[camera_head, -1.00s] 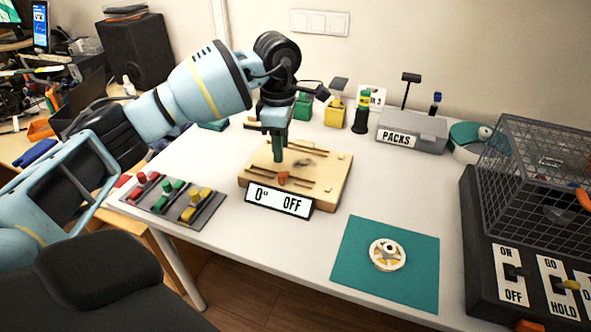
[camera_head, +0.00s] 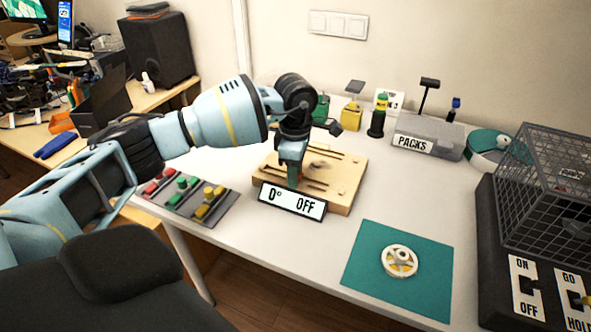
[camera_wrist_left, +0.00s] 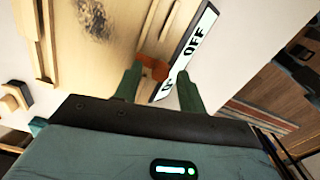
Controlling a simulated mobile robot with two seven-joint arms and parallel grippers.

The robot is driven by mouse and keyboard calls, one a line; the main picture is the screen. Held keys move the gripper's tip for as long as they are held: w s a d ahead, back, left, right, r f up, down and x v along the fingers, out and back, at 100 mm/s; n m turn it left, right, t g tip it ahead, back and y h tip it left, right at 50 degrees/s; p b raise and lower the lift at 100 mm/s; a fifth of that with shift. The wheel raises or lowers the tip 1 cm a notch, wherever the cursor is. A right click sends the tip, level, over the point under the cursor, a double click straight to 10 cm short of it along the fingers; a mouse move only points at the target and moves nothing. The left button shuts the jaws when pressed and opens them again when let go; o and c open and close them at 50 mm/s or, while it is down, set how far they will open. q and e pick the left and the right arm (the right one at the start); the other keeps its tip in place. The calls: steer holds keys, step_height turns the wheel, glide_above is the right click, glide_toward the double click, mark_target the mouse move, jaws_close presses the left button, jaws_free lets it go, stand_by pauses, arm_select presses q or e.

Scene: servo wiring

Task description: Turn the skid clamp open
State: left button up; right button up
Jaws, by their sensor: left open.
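The skid clamp appears to be the small orange piece (camera_wrist_left: 152,68) at the front edge of the wooden board (camera_head: 346,183). In the head view my left gripper (camera_head: 293,178) points down over that front edge and hides the orange piece. In the left wrist view the open green fingers (camera_wrist_left: 159,76) stand either side of it, with the orange piece nearer the left finger. I cannot tell whether they touch. The "0° OFF" display (camera_head: 292,203) stands just in front of the board and also shows in the wrist view (camera_wrist_left: 185,55). My right gripper is not in view.
A grey plate with red, green and yellow clips (camera_head: 190,196) lies left of the board. A teal mat (camera_head: 362,265) with a white wheel (camera_head: 399,261) lies front right. The PACKS box (camera_head: 445,139) and a wire cage (camera_head: 545,190) stand to the right.

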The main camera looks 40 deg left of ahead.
arm_select(q)
jaws_close()
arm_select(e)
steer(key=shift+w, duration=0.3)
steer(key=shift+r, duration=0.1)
